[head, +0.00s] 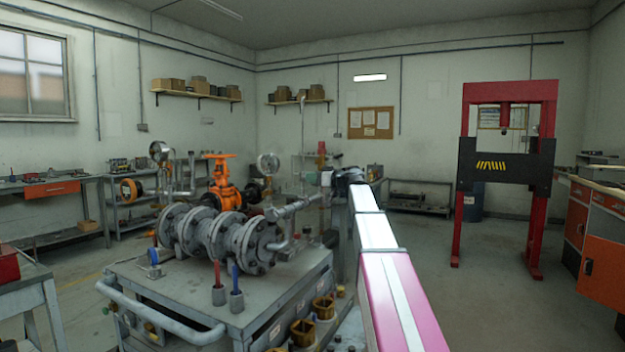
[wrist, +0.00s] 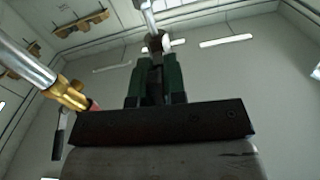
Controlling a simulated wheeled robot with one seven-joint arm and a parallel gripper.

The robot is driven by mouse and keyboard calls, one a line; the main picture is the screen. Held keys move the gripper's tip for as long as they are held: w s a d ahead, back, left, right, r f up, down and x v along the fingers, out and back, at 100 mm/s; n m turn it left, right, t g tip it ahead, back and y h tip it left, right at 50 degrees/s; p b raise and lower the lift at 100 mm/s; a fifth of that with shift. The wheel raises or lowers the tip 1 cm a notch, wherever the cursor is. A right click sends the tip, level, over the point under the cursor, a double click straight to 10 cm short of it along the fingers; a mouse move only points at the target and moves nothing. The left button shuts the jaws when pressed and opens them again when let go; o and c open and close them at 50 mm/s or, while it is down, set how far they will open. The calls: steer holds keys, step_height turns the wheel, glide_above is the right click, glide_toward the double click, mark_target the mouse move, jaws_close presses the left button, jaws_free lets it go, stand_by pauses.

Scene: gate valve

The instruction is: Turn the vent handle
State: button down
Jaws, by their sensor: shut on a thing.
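My gripper (head: 340,177) is at the end of my outstretched arm, beside the small pipework right of the grey flanged valve body (head: 215,235). In the wrist view, the green-sided fingers of my gripper (wrist: 156,66) are shut on a slim dark piece, which I take to be the vent handle (wrist: 155,43). A bright metal stem (wrist: 147,14) shows beyond it. The fingers hide most of the handle, and its angle is hard to tell. In the head view my gripper covers it.
A metal pipe with a brass fitting (wrist: 70,93) and a red part runs close left of my gripper. An orange handwheel valve (head: 222,180) stands on the cart (head: 190,305). A red press (head: 507,170) stands at the right, with open floor before it.

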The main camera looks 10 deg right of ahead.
steer(key=c, duration=1.2)
jaws_free()
steer(key=v, duration=1)
steer(key=shift+s+d, duration=0.25)
steer(key=shift+d, duration=0.05)
steer(key=shift+s+d, duration=0.1)
